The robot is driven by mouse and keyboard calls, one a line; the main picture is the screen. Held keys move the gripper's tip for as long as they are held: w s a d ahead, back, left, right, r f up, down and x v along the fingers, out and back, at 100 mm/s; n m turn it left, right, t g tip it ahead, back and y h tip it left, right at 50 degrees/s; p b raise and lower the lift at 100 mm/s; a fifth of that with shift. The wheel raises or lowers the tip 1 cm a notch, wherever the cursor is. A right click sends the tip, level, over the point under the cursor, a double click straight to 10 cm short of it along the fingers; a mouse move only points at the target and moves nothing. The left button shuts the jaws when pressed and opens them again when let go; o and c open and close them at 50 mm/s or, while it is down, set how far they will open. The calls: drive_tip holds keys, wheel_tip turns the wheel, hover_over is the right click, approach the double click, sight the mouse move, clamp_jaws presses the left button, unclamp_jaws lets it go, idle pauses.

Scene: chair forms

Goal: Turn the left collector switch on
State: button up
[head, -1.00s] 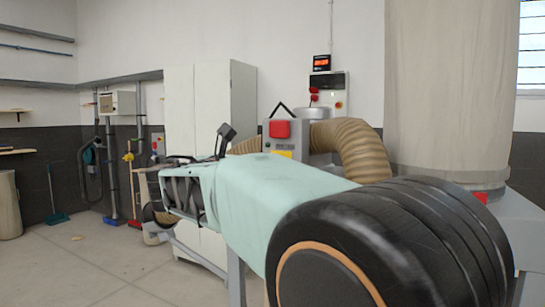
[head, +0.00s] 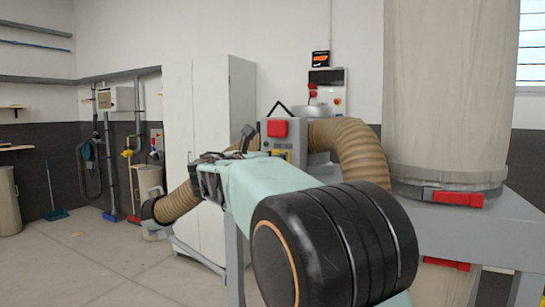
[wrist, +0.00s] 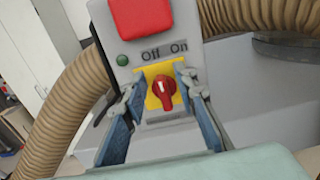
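The collector switch is a red rotary knob (wrist: 164,92) on a yellow plate, under the labels "Off" and "On", on a grey control box (wrist: 160,52). Its white mark tilts up and left, towards "Off". My gripper (wrist: 162,80) is open in the wrist view, with one blue-padded finger on each side of the knob; contact cannot be told. In the head view the box (head: 299,130) stands behind my arm, and my gripper (head: 228,148) is left of it. The knob is not clear there.
A large red button (wrist: 140,16) and a green light (wrist: 122,60) sit above the knob. Ribbed brown hoses (head: 358,150) flank the box. A white cabinet (head: 208,110) stands to the left and a big collector bag (head: 445,90) to the right. The floor at left is open.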

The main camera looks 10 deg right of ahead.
clamp_jaws()
drive_tip(key=shift+s+m+b, duration=0.1)
drive_tip(key=shift+m+b, duration=0.2)
drive_tip(key=shift+b, duration=0.05)
drive_tip(key=m+b, duration=0.4)
drive_tip(key=m, duration=0.1)
drive_tip(key=d+f+m+b, duration=0.1)
drive_tip(key=m+b, duration=0.4)
drive_tip(key=s+f+m+b, duration=0.1)
drive_tip(key=m+b, duration=0.4)
drive_tip(key=m, duration=0.1)
drive_tip(key=shift+d, duration=0.3)
drive_tip(key=shift+m+b, duration=0.4)
drive_tip(key=shift+m, duration=0.2)
drive_tip(key=shift+r, duration=0.1)
